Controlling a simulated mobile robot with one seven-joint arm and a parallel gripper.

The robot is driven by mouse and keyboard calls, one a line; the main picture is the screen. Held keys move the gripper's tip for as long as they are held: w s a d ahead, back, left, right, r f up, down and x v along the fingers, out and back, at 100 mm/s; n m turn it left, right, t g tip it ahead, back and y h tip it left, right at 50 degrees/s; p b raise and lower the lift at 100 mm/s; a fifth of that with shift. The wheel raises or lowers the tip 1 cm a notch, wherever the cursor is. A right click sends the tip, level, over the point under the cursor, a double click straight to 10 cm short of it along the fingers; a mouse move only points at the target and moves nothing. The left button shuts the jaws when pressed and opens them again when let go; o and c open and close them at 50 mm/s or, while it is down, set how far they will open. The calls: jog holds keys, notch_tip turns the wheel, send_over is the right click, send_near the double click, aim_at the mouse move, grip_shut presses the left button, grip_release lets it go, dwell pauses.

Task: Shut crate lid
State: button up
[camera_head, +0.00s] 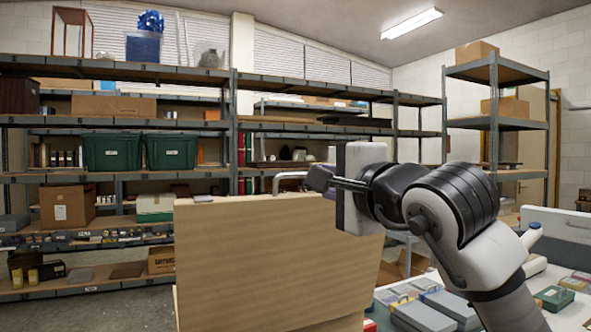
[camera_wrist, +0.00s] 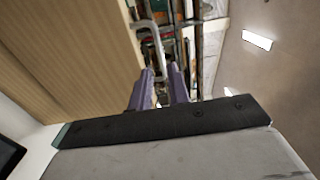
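The crate lid (camera_head: 270,255) is a pale wooden panel standing raised in front of me, and it also fills the left of the wrist view (camera_wrist: 70,50). A grey metal bar handle (camera_head: 287,175) sits at its top edge. My gripper (camera_head: 318,179) is at the right end of this handle. In the wrist view, the two purple fingers of my gripper (camera_wrist: 160,78) are apart, and the handle (camera_wrist: 153,38) reaches toward the gap between them. I cannot tell whether they touch it. The crate's inside is hidden behind the panel.
A table (camera_head: 570,318) with several boxes, including a grey box (camera_head: 425,312), is at the lower right. Shelves (camera_head: 120,178) with green bins (camera_head: 112,152) and cartons stand behind. Floor (camera_head: 125,310) is clear at the lower left.

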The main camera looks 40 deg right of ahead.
aim_at(303, 176)
jog(key=p+x, duration=0.3)
jog(key=x, duration=0.7)
jog(key=shift+w+f, duration=0.1)
jog(key=shift+w, duration=0.2)
grip_shut()
